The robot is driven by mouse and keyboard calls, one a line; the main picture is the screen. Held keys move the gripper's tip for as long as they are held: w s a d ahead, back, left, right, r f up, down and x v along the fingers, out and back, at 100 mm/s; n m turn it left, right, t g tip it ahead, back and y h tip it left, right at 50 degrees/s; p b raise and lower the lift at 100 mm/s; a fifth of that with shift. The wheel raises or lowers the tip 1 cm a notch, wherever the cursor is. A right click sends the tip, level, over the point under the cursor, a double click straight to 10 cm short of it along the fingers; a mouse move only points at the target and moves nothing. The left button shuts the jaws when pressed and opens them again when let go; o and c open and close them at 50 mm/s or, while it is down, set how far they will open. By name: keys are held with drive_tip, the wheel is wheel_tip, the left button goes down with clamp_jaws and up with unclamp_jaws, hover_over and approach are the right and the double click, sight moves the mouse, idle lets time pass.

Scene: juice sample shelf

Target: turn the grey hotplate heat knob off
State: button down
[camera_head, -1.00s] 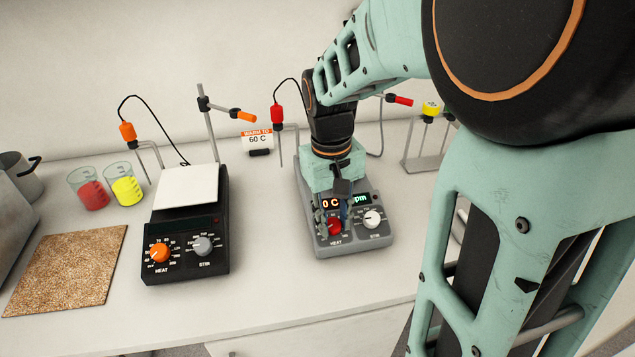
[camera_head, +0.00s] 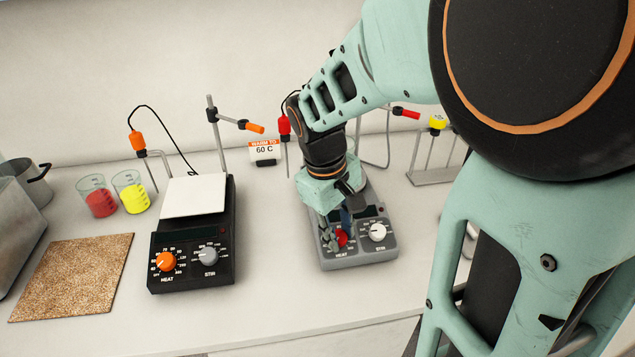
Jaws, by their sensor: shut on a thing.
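The grey hotplate (camera_head: 375,256) stands on the bench right of centre. Its red heat knob (camera_head: 342,238) is at the front left of its panel, above the word HEAT, and partly hidden by my fingers. The white stir knob (camera_head: 377,232) is to its right. My gripper (camera_head: 339,234) reaches down from above and is shut on the red knob. I cannot read the knob's pointer. The part of the display (camera_head: 368,211) that shows looks dark; my gripper hides the rest.
A black hotplate (camera_head: 220,262) with an orange heat knob stands to the left. Beakers of red (camera_head: 102,203) and yellow (camera_head: 134,198) liquid stand left of it. A "WARM TO 60 C" sign (camera_head: 264,151) is behind. The bench front between the hotplates is clear.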

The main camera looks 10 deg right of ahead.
drive_tip(key=c, duration=1.6)
unclamp_jaws()
drive_tip(key=shift+r, duration=0.1)
drive_tip(key=r, duration=0.2)
drive_tip(key=a+r, duration=0.1)
drive_tip(key=r, duration=0.4)
drive_tip(key=shift+s+a+r, duration=0.1)
drive_tip(key=shift+s+a, duration=0.1)
drive_tip(key=shift+s, duration=0.05)
